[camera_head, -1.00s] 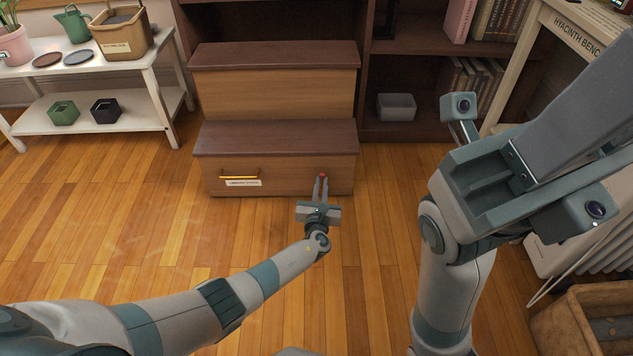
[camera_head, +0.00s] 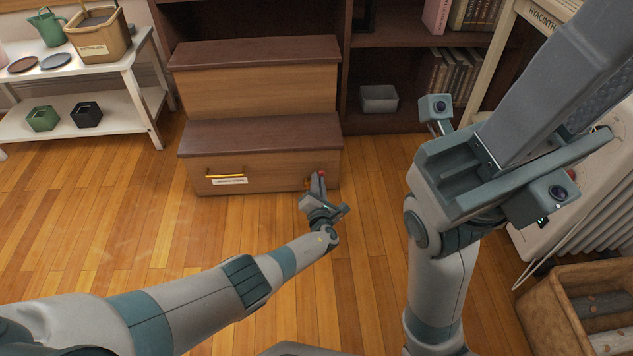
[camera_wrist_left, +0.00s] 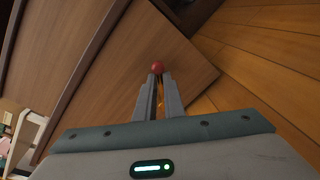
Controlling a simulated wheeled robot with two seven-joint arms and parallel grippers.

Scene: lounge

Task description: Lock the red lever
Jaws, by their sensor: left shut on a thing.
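The red lever's round knob (camera_head: 322,174) is at the right end of the lower wooden drawer front (camera_head: 265,183). It also shows in the left wrist view (camera_wrist_left: 157,67), just beyond the fingertips. My left gripper (camera_head: 317,182) is shut on the lever; its fingers hide most of the shaft. A bit of brass shows beside the fingers in the wrist view.
The wooden step unit (camera_head: 255,90) has a brass handle (camera_head: 225,176) and a label on the lower drawer. A white plant shelf (camera_head: 120,115) stands at left, a grey bin (camera_head: 378,98) on the bookcase, and a crate (camera_head: 560,300) at lower right. Floor in front is clear.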

